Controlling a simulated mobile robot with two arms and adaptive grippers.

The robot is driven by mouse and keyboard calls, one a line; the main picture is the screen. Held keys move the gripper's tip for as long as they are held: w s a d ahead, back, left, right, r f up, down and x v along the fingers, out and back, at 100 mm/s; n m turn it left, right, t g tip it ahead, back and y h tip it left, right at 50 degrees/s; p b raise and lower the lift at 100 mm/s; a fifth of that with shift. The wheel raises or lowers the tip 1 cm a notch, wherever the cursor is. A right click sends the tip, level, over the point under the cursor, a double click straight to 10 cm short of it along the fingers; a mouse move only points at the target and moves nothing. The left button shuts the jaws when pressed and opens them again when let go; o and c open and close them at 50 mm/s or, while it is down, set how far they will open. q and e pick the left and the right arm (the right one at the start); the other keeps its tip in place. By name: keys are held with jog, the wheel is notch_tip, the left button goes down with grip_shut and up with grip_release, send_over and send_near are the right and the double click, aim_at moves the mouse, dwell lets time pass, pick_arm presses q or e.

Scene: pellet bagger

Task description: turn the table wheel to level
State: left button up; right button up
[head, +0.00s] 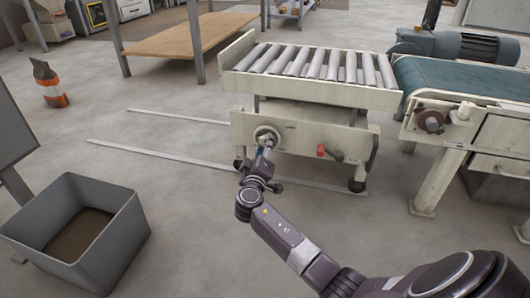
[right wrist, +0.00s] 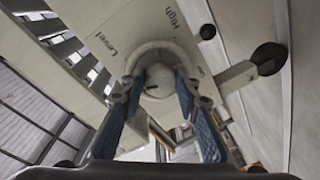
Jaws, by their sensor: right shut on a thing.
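The table wheel (head: 266,134) is a pale round wheel on the front of the cream roller table (head: 246,118). My right gripper (head: 264,149) reaches it from the front. In the right wrist view the blue-padded fingers of the gripper (right wrist: 160,80) close on opposite sides of the pale wheel (right wrist: 157,58). The words "Level" and "High" show on the panel beyond the wheel. The fingers hide part of the wheel, and I cannot tell which mark it is set to. My left gripper is not in view.
A red knob (head: 321,151) sits right of the wheel. A blue belt conveyor (head: 460,80) stands beside the table at the right. A grey bin (head: 125,235) is at the front left, and an orange-and-dark bag (head: 49,84) stands at the far left. The floor between them is mostly clear.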

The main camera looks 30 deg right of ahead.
jog(key=shift+f+m+b, duration=0.15)
jog(key=shift+m+b, duration=0.25)
jog(key=shift+m, duration=0.8)
jog(key=o, duration=1.2)
jog(key=shift+c, duration=0.2)
notch_tip(320, 180, up, 10)
